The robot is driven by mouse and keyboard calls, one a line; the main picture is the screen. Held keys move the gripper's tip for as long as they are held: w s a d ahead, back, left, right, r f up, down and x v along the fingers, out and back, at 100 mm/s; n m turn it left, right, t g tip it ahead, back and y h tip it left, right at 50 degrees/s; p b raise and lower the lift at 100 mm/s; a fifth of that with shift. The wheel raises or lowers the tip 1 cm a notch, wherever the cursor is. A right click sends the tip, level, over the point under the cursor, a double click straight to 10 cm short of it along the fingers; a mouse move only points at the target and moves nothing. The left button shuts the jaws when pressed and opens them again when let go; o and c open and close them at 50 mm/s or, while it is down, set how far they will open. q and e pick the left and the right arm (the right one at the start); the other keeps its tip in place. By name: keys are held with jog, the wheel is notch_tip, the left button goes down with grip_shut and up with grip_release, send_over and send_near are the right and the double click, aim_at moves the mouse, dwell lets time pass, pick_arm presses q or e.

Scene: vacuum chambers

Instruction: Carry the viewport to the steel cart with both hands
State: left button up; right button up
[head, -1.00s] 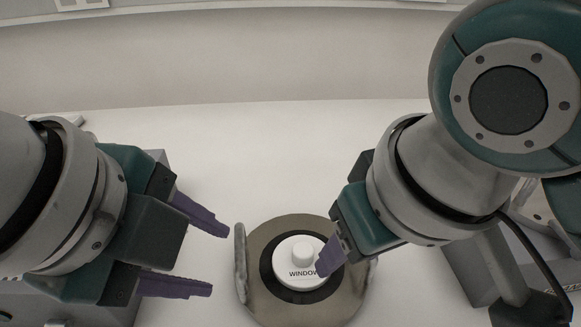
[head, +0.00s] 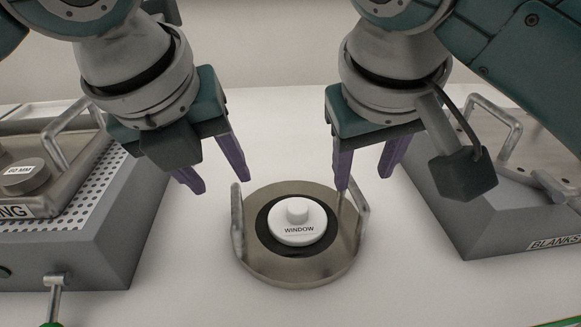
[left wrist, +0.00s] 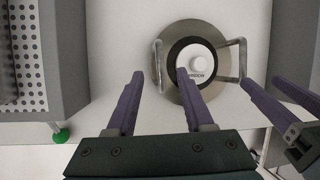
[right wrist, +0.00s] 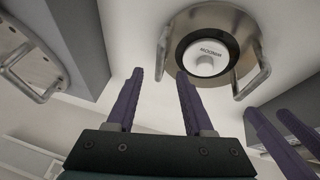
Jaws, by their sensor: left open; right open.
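The viewport (head: 262,270) is a round steel flange with a black ring, a white cap marked WINDOW and an upright handle on each side. It lies flat on the white surface and also shows in the left wrist view (left wrist: 186,28) and right wrist view (right wrist: 240,24). My left gripper (head: 216,180) is open and empty, above and just left of the left handle (head: 237,222). My right gripper (head: 366,182) is open near the right handle (head: 361,205); one finger partly hides that handle's top. I cannot tell whether it touches. No steel cart is identifiable.
A grey perforated bench unit (head: 105,235) with a lidded steel plate (head: 62,185) stands at left. A grey block labelled BLANKS (head: 475,228) with a handled plate stands at right. The white surface around the viewport is clear.

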aim_at(235, 198)
pick_arm(q)
jog(key=x, duration=0.8)
jog(key=shift+d, duration=0.1)
pick_arm(e)
jog(key=x, duration=0.8)
pick_arm(q)
jog(key=shift+r, duration=0.1)
grip_shut()
pick_arm(e)
jog(key=shift+r, duration=0.1)
grip_shut()
jog(key=shift+d, duration=0.1)
